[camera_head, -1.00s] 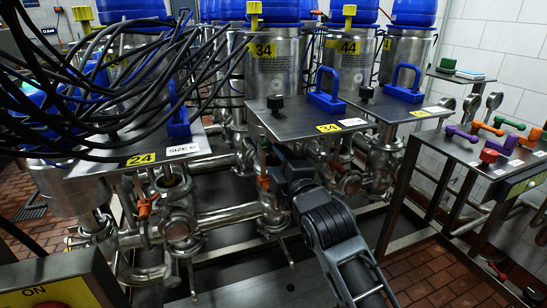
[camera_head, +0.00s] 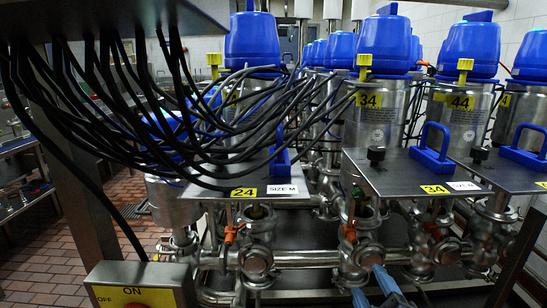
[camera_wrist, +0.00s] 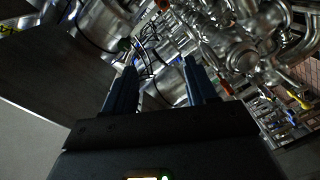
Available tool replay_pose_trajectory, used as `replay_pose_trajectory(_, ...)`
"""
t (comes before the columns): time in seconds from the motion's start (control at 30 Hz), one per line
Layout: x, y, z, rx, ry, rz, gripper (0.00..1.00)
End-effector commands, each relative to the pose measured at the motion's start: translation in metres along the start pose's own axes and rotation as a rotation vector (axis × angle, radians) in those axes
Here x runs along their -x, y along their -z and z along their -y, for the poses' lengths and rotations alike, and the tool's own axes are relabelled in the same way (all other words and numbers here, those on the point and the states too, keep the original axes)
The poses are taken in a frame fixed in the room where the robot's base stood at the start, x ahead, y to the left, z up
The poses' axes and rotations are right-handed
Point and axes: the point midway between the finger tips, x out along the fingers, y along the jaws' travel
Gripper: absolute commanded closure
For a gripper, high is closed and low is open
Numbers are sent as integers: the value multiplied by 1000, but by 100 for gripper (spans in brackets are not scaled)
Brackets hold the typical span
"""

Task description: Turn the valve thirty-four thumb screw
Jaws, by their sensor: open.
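Valve 34 is a steel canister (camera_head: 372,115) with a blue cap and a yellow 34 label. A steel plate (camera_head: 410,178) with a second 34 label lies in front of it. A black knob, seemingly the thumb screw (camera_head: 376,154), stands upright on the plate's left part, with a blue handle (camera_head: 432,150) to its right. My gripper (camera_head: 370,282) shows only as blue fingers at the bottom edge, below the plate and apart from the knob. In the wrist view my gripper (camera_wrist: 160,66) has its two fingers spread with nothing between them. The knob cannot be made out there.
Valve 24's plate (camera_head: 245,190) is to the left, under many black hanging cables (camera_head: 130,110). Valve 44 (camera_head: 461,110) is to the right. Steel pipes (camera_head: 300,257) and orange handles (camera_head: 232,232) lie below the plates. An ON/OFF box (camera_head: 140,285) stands front left.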

Motion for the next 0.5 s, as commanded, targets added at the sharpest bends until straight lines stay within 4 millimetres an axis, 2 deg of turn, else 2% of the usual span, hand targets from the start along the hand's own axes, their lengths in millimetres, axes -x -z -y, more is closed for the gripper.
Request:
replay_pose_trajectory(0.03, 23, -4, 15, -60, 14, 8, 43)
replay_pose_trajectory(0.2, 92, -15, 44, -261, 34, 36, 43)
replay_pose_trajectory(0.33, 146, -22, 58, -400, 46, 62, 43)
replay_pose_trajectory(0.5, 217, -30, 65, -565, 59, 100, 43)
